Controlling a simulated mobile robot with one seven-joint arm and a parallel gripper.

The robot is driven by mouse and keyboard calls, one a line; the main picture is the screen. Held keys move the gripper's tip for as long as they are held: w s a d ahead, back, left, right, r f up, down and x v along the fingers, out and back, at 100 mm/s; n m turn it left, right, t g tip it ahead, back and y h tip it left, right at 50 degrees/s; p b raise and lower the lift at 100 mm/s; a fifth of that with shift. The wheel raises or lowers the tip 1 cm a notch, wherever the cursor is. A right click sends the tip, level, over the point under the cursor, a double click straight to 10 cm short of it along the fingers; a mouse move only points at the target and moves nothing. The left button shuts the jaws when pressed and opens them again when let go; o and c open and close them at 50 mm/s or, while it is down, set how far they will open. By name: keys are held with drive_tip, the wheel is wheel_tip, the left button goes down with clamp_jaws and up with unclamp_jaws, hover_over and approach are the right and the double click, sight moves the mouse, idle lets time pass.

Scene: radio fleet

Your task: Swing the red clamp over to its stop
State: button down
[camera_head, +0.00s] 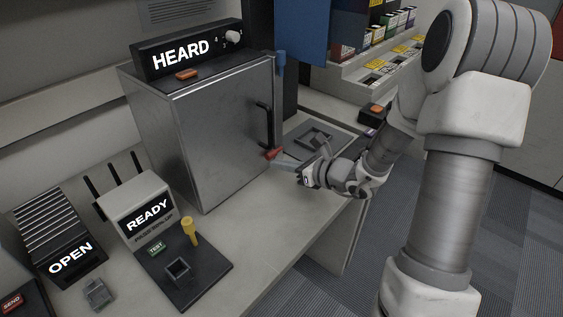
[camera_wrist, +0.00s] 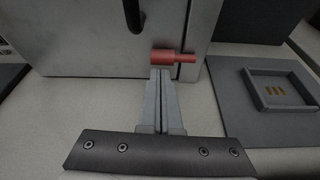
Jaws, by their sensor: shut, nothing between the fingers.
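The red clamp (camera_head: 272,154) sits low on the front of the grey metal cabinet (camera_head: 222,130), near the door's right edge and below the black handle (camera_head: 264,124). In the wrist view the clamp (camera_wrist: 174,57) lies level, with its thin end pointing right. My gripper (camera_head: 279,161) reaches in from the right, its fingertips at the clamp. In the wrist view my gripper (camera_wrist: 160,76) is shut and empty, its tips just below the clamp's left part. I cannot tell whether they touch it. The cabinet door looks closed.
A grey pad with a square tray (camera_head: 314,138) lies right of the cabinet. A READY unit (camera_head: 138,207), a yellow-topped post (camera_head: 189,230) and an OPEN box (camera_head: 58,236) stand to the left. The bench front between them and my gripper is clear.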

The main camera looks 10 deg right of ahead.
drive_tip(key=shift+r+m+y+p, duration=0.35)
drive_tip(key=shift+m+p, duration=0.25)
drive_tip(key=shift+p, duration=0.65)
drive_tip(key=r+m+p, duration=0.1)
drive_tip(key=p, duration=0.3)
drive_tip(key=shift+r+m+g+y, duration=0.2)
drive_tip(key=shift+m+g+y, duration=0.1)
drive_tip(key=shift+y, duration=0.05)
drive_tip(key=r+m+y+p, duration=0.1)
drive_tip(key=m+p, duration=0.1)
drive_tip(key=p, duration=0.2)
drive_tip(key=shift+d, duration=0.1)
drive_tip(key=m+p, duration=0.1)
drive_tip(key=y+p, duration=0.1)
drive_tip(key=p, duration=0.1)
drive_tip(key=r+m+p, duration=0.1)
drive_tip(key=shift+w+d+m+g, duration=0.25)
drive_tip(key=shift+d+m+g, duration=0.05)
drive_tip(key=m+p, duration=0.1)
drive_tip(key=m+y+p, duration=0.1)
drive_tip(key=w+d+m+y+p, duration=0.1)
drive_tip(key=shift+r+m, duration=0.4)
drive_tip(key=shift+d, duration=0.1)
drive_tip(key=shift+s, duration=0.1)
